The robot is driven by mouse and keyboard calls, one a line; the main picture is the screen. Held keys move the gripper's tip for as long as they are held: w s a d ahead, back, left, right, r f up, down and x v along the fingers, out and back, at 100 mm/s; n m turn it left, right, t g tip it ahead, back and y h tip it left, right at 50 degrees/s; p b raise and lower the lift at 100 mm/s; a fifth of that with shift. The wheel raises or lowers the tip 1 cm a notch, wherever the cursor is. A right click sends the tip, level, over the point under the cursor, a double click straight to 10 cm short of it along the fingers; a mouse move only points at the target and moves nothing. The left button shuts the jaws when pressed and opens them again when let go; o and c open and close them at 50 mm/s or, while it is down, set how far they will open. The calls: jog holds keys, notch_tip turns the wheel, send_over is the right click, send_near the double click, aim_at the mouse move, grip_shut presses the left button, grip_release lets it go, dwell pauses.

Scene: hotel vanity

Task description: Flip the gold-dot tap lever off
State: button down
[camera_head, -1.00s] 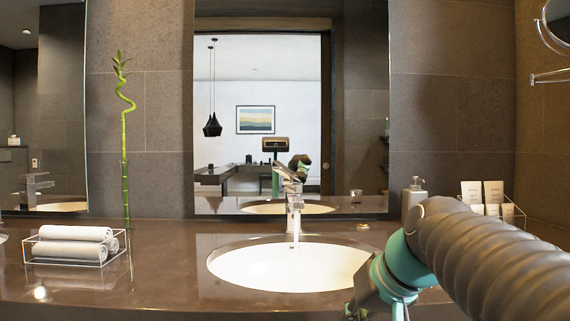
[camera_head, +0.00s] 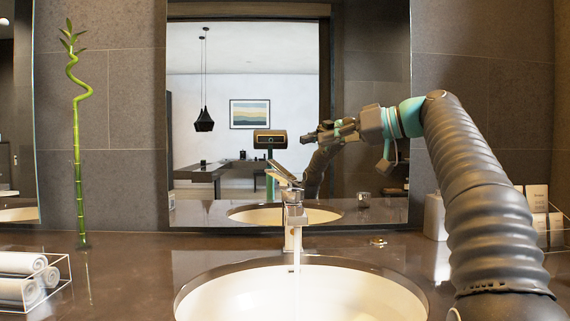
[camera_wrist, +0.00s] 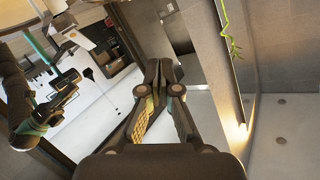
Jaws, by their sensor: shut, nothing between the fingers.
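The chrome tap (camera_head: 293,218) stands behind the basin in the head view, with a thin stream of water (camera_head: 296,258) falling from it. Its flat lever (camera_head: 284,175) is tilted upward above the body.
A white basin (camera_head: 300,294) is set in the dark counter (camera_head: 130,262). A mirror (camera_head: 240,90) stands behind the tap. Bamboo (camera_head: 76,150) and rolled towels (camera_head: 22,263) are at left. A soap bottle (camera_head: 434,216) and a small round piece (camera_head: 378,242) are at right.

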jog(key=shift+a, duration=0.1)
send_over(284, 179)
jog(key=s+d, duration=0.1)
notch_tip(284, 179, down, 2)
jog(key=shift+s+a+f+b, duration=0.15)
jog(key=shift+s+f, duration=0.1)
jog(key=shift+f, duration=0.4)
jog(key=shift+s+a+f+b, duration=0.15)
jog(key=shift+s+f, duration=0.1)
jog(key=shift+f, duration=0.35)
jog(key=shift+s+a+f, duration=0.15)
jog(key=shift+s+f, duration=0.1)
jog(key=shift+f, duration=0.4)
jog(key=shift+s+a+f+n+t+h+b, duration=0.25)
jog(key=shift+f+n+b, duration=0.45)
jog(key=shift+b, duration=0.7)
jog(key=shift+s+a+f+n+b, duration=0.2)
jog(key=shift+s+f+n+b, duration=0.2)
jog(key=shift+f+b, duration=0.85)
jog(key=shift+s+a+f+n+t+h+b, duration=0.2)
jog(key=shift+f+n+b, duration=0.4)
jog(key=shift+b, duration=1)
